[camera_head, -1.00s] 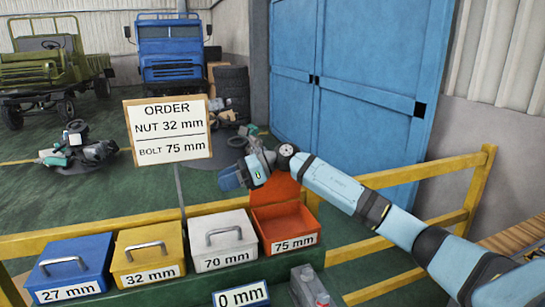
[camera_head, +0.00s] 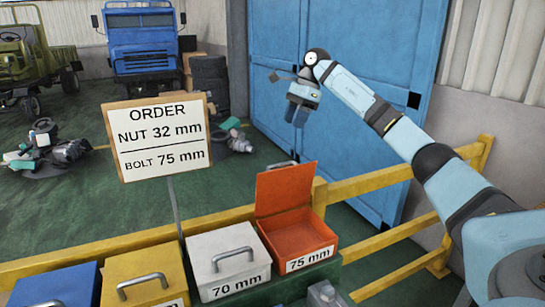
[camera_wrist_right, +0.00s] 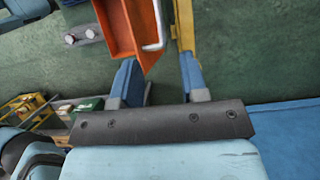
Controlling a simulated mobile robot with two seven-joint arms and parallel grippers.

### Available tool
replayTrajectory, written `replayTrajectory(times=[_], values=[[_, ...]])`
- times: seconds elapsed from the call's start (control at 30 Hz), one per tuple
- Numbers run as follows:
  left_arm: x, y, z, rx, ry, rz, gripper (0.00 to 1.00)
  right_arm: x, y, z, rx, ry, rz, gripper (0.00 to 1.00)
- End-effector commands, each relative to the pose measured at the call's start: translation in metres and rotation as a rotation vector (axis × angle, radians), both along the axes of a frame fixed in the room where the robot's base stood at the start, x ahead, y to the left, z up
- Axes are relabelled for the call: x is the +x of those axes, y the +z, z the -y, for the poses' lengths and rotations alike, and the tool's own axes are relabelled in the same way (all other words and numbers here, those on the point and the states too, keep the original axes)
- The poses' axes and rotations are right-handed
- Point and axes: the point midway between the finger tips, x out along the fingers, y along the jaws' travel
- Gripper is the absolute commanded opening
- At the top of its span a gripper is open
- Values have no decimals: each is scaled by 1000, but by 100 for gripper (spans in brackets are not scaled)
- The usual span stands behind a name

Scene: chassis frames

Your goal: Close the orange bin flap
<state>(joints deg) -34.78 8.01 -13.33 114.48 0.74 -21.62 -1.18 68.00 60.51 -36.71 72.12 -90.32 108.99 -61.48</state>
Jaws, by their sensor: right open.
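The orange bin (camera_head: 318,236), labelled 75 mm, is at the right end of the bin row. Its orange flap (camera_head: 284,190) stands raised at the back, so the bin is open. The flap's handle (camera_head: 282,164) shows at its far side. My right gripper (camera_head: 297,116) is open and empty, up above the flap, apart from it and pointing down. In the right wrist view, its two blue fingers (camera_wrist_right: 158,68) are spread, with the orange flap (camera_wrist_right: 147,22) and its pale handle (camera_wrist_right: 153,46) beyond them. My left gripper is not in view.
The white 70 mm bin (camera_head: 222,252), yellow bin (camera_head: 140,262) and blue bin (camera_head: 60,275) stand to the left, shut. A yellow railing (camera_head: 400,232) runs behind and beside the bins. The order sign (camera_head: 158,165) stands behind them. Large blue doors (camera_head: 385,60) are behind my arm.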

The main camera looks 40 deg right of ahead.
Motion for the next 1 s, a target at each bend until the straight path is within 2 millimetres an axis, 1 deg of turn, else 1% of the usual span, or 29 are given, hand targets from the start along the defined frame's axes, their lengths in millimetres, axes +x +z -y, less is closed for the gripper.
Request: replayTrajectory(times=[0.03,0.17,0.3,0.5,0.6,0.7,0.83,1.0], values=[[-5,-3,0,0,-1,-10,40,0,-8,-3,-1,2,-4,40],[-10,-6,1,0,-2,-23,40,3,-31,-13,1,1,-5,40],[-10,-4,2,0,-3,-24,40,7,-60,-24,2,2,-5,40],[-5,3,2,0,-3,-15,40,11,-95,-38,1,2,-4,40],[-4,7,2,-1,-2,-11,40,12,-106,-43,1,1,-3,40],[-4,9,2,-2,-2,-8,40,14,-114,-46,2,1,0,40],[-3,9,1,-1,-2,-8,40,14,-119,-48,2,1,0,40],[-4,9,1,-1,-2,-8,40,14,-119,-48,2,1,0,40]])
